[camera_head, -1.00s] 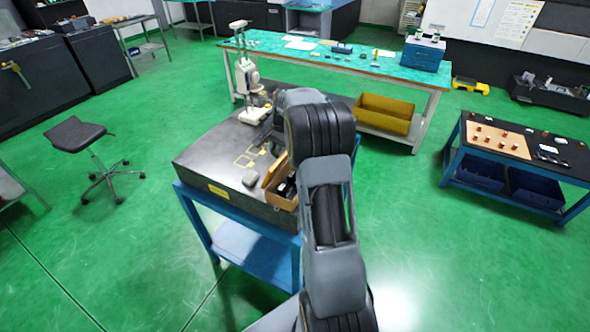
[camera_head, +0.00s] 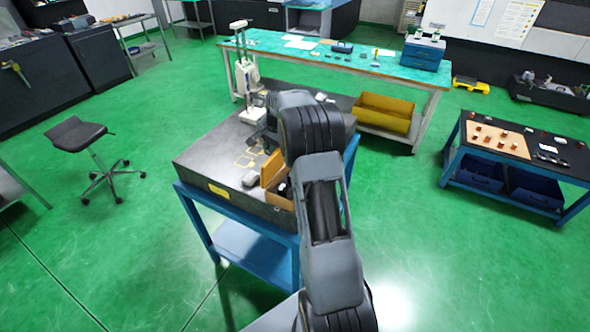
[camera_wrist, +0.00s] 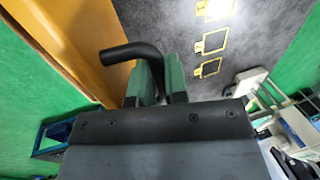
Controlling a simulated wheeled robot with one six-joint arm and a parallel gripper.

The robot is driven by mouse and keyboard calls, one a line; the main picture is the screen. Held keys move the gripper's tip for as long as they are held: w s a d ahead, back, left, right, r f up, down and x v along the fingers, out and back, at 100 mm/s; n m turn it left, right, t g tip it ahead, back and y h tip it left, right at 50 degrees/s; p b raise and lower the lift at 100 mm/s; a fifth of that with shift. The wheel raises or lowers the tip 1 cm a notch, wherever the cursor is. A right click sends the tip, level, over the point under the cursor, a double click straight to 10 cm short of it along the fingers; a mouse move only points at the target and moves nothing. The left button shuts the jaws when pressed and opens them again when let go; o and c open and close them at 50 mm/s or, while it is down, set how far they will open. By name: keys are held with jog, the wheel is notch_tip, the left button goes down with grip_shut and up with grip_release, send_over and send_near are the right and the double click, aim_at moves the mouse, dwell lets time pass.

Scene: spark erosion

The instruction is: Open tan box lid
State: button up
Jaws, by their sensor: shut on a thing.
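The tan box (camera_head: 281,202) sits near the front right corner of the dark granite table. Its lid (camera_head: 272,168) stands raised, with dark contents partly visible below it. In the wrist view the lid's tan face (camera_wrist: 93,42) fills the upper left, with a black bent handle (camera_wrist: 125,52) standing out from it. My gripper (camera_wrist: 157,68) has its two green fingers on either side of the handle's end and is shut on it. In the head view my own arm hides the gripper and the right part of the box.
A grey rounded object (camera_head: 251,179) lies on the granite table (camera_head: 208,160) left of the box, near yellow outlined squares (camera_head: 246,158). A white instrument stand (camera_head: 246,75) is at the table's back.

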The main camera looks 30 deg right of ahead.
jog(key=shift+w+a+f, duration=0.25)
jog(key=shift+w+f, duration=0.05)
jog(key=shift+w, duration=0.2)
jog(key=shift+w+a+f, duration=0.4)
jog(key=shift+w+f, duration=0.1)
jog(key=shift+w, duration=0.25)
jog(key=o, duration=0.6)
jog(key=shift+s, duration=0.1)
jog(key=w+v, duration=0.1)
jog(key=v, duration=0.5)
jog(key=shift+w+a+r+p, duration=0.15)
jog(key=shift+a+r+p, duration=0.25)
jog(key=shift+r, duration=0.2)
